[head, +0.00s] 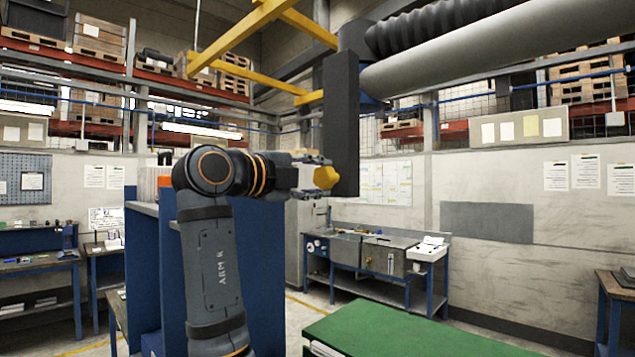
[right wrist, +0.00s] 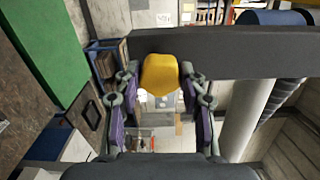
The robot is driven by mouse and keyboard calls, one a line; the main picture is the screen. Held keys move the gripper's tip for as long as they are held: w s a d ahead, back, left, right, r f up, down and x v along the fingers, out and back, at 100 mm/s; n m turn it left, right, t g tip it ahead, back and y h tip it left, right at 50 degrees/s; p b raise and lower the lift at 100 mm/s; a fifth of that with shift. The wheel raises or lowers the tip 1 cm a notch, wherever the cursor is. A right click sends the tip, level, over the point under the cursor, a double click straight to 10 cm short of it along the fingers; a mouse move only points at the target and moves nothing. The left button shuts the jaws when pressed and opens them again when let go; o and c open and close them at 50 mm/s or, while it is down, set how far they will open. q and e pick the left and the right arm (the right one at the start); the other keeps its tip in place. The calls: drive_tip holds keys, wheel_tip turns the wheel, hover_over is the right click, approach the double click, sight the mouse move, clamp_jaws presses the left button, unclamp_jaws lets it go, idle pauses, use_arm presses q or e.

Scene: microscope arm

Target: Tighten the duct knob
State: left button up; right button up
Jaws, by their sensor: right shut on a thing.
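The duct knob (head: 326,177) is yellow and sits on the side of a dark upright post (head: 341,120). In the right wrist view the yellow knob (right wrist: 160,75) lies between the fingertips, against the dark post (right wrist: 230,52), which runs across the picture. My right gripper (head: 318,177) is at the knob in the head view, its arm coming up from below. In the right wrist view my right gripper (right wrist: 160,82) has a finger on each side of the knob and is shut on it. My left gripper is in neither view.
A grey duct (head: 480,60) and a dark ribbed hose (head: 440,25) run off to the upper right from the post. A green-topped table (head: 390,335) stands at the lower right. A blue workbench (head: 375,260) stands by the back wall.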

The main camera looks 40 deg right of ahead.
drive_tip(key=shift+f+m, duration=0.1)
drive_tip(key=shift+m, duration=1)
drive_tip(key=o, duration=1.1)
drive_tip(key=shift+a, duration=0.1)
drive_tip(key=shift+o, duration=0.2)
drive_tip(key=a, duration=0.7)
drive_tip(key=shift+s+a, duration=0.15)
drive_tip(key=shift+s, duration=0.2)
